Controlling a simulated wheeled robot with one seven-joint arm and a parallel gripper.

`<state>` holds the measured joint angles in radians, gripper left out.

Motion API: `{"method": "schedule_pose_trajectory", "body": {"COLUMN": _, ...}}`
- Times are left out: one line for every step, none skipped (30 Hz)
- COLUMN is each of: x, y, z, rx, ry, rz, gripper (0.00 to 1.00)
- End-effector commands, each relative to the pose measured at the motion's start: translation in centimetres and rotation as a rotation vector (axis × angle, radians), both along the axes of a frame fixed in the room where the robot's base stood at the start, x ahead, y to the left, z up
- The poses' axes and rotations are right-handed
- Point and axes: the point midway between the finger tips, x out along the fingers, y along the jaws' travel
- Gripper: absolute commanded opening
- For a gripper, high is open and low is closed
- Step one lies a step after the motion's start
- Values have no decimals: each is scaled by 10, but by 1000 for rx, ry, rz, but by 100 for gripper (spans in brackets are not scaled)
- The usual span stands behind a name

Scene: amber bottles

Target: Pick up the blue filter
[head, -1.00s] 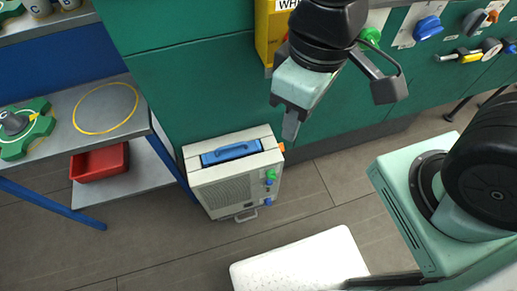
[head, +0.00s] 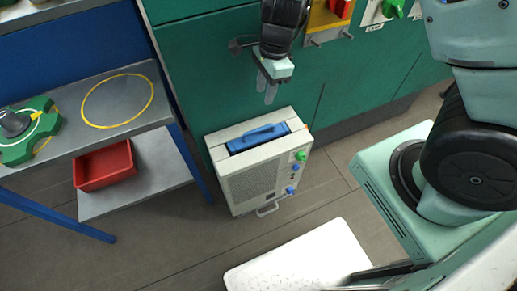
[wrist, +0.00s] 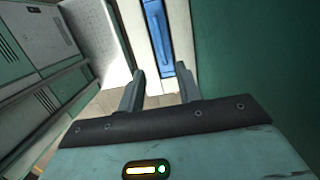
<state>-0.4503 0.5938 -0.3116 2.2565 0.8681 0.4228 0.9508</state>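The blue filter (head: 259,138) with a raised handle sits in the top slot of a cream-white box unit (head: 249,184) on the floor. My gripper (head: 268,90) hangs above the back of the unit in the head view, apart from the filter. In the wrist view the two fingers of my gripper (wrist: 160,92) are spread with nothing between them. The blue filter (wrist: 158,40) shows beyond the fingertips, a little above the gap in the picture.
A grey shelf (head: 66,110) with a yellow ring and a red bin (head: 104,166) stands left. A green cabinet wall (head: 200,70) is close behind the unit. A white perforated panel (head: 297,262) lies in front. Floor shows between them.

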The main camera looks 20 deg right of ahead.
Motion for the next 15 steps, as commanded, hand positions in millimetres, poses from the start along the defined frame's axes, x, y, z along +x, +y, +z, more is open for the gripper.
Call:
{"method": "schedule_pose_trajectory", "body": {"x": 0, "y": 0, "z": -12, "rx": -2, "ry": 4, "rz": -4, "gripper": 34}}
{"method": "schedule_pose_trajectory", "body": {"x": 0, "y": 1, "z": -18, "rx": -2, "ry": 4, "rz": -4, "gripper": 34}}
{"method": "schedule_pose_trajectory", "body": {"x": -1, "y": 2, "z": -26, "rx": -1, "ry": 5, "rz": -3, "gripper": 34}}
{"method": "schedule_pose_trajectory", "body": {"x": -1, "y": 3, "z": -33, "rx": -1, "ry": 4, "rz": -2, "gripper": 34}}
{"method": "schedule_pose_trajectory", "body": {"x": -1, "y": 4, "z": -39, "rx": -1, "ry": 4, "rz": -1, "gripper": 34}}
{"method": "schedule_pose_trajectory", "body": {"x": -1, "y": 6, "z": -48, "rx": -1, "ry": 4, "rz": 0, "gripper": 34}}
{"method": "schedule_pose_trajectory", "body": {"x": -1, "y": 6, "z": -54, "rx": -1, "ry": 4, "rz": 0, "gripper": 34}}
{"method": "schedule_pose_trajectory", "body": {"x": -1, "y": 7, "z": -60, "rx": 0, "ry": 4, "rz": 0, "gripper": 34}}
{"method": "schedule_pose_trajectory", "body": {"x": -1, "y": 9, "z": -69, "rx": 0, "ry": 4, "rz": 1, "gripper": 34}}
{"method": "schedule_pose_trajectory", "body": {"x": -1, "y": 10, "z": -75, "rx": 0, "ry": 4, "rz": 1, "gripper": 34}}
{"method": "schedule_pose_trajectory", "body": {"x": -1, "y": 11, "z": -81, "rx": 1, "ry": 3, "rz": 1, "gripper": 34}}
{"method": "schedule_pose_trajectory", "body": {"x": -1, "y": 12, "z": -88, "rx": 0, "ry": 3, "rz": 1, "gripper": 34}}
{"method": "schedule_pose_trajectory", "body": {"x": -1, "y": 13, "z": -93, "rx": 0, "ry": 3, "rz": 0, "gripper": 34}}
{"method": "schedule_pose_trajectory", "body": {"x": -1, "y": 13, "z": -97, "rx": 0, "ry": 3, "rz": 2, "gripper": 34}}
{"method": "schedule_pose_trajectory", "body": {"x": -1, "y": 15, "z": -102, "rx": 1, "ry": 3, "rz": 2, "gripper": 34}}
